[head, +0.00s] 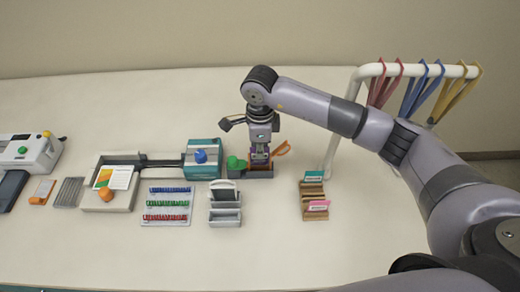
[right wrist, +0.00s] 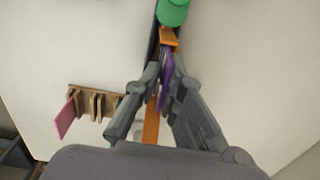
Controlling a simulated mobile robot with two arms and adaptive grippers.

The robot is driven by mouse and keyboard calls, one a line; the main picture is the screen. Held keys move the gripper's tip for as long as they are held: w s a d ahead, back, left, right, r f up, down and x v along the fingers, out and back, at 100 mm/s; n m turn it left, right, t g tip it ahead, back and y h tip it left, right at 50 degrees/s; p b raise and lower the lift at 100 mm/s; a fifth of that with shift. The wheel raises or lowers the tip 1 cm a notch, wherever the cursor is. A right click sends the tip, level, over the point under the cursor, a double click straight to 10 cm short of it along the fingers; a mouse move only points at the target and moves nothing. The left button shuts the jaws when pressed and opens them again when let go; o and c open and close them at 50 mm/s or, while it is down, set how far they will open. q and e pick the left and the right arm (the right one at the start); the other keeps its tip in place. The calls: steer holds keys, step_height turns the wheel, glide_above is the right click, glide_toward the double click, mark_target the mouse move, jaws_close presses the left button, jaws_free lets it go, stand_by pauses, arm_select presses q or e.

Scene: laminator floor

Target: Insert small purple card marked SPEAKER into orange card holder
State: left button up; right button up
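My right gripper (head: 260,156) points down over a dark tray-like device (head: 262,172) with a green knob (head: 236,163) and an orange arm (head: 282,149). The purple card (right wrist: 166,83) is between its fingers in the right wrist view, seen nearly edge-on; its SPEAKER mark cannot be read. An orange strip (right wrist: 151,124) shows beneath the fingers, and the green knob (right wrist: 173,12) is beyond. Whether the card touches the device is hidden. A small orange holder-like piece (head: 38,201) lies at the far left; I cannot tell which orange thing is the card holder. My left gripper is out of view.
A wooden rack (head: 309,187) with pink and teal cards stands right of the device. A grey stand (head: 224,215), a peg board (head: 166,219) and a teal-and-grey machine (head: 203,157) are to the left. A white rail (head: 420,70) carries coloured lanyards. The front table is clear.

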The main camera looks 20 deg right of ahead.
steer(key=shift+o, duration=1)
steer(key=shift+s+f, duration=0.3)
steer(key=shift+f, duration=0.2)
steer(key=shift+w, duration=0.25)
steer(key=shift+w+r+p, duration=0.1)
steer(key=shift+r+p, duration=1.6)
steer(key=shift+r, duration=2)
